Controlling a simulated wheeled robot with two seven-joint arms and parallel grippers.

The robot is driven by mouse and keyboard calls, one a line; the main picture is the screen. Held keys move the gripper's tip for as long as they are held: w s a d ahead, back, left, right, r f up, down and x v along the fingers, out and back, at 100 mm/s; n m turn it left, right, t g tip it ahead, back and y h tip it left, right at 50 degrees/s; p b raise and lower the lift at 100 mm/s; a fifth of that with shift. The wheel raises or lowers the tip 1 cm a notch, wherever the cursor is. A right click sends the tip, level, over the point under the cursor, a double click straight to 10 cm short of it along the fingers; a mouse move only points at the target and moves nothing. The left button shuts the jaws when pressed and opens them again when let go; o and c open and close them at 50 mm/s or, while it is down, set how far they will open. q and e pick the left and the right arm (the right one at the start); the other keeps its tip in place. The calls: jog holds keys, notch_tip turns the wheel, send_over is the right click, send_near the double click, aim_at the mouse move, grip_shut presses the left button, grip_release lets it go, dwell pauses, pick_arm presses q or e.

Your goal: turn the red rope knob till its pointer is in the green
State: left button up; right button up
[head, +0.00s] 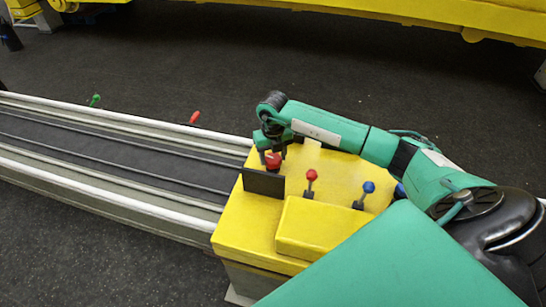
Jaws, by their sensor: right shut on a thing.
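The yellow control box (245,225) stands at the end of the rail bed. A red knob (273,161) sits near its back left, just behind an upright dark plate (263,184). My right gripper (272,153) reaches in from the right, points down and is shut on this red knob. Its fingers are small and partly hidden. I cannot make out the knob's pointer or any green zone from here. My left gripper is out of view.
A red-topped lever (311,178) and a blue-topped lever (368,188) stand close right of the knob, with another blue top beside my arm. A raised yellow block (318,228) lies in front. Green (95,100) and red (195,117) markers stand along the rail bed (100,150).

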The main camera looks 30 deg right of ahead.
aim_at(273, 158)
jog(key=o, duration=1)
notch_tip(273, 158, up, 14)
jog(key=b, duration=0.5)
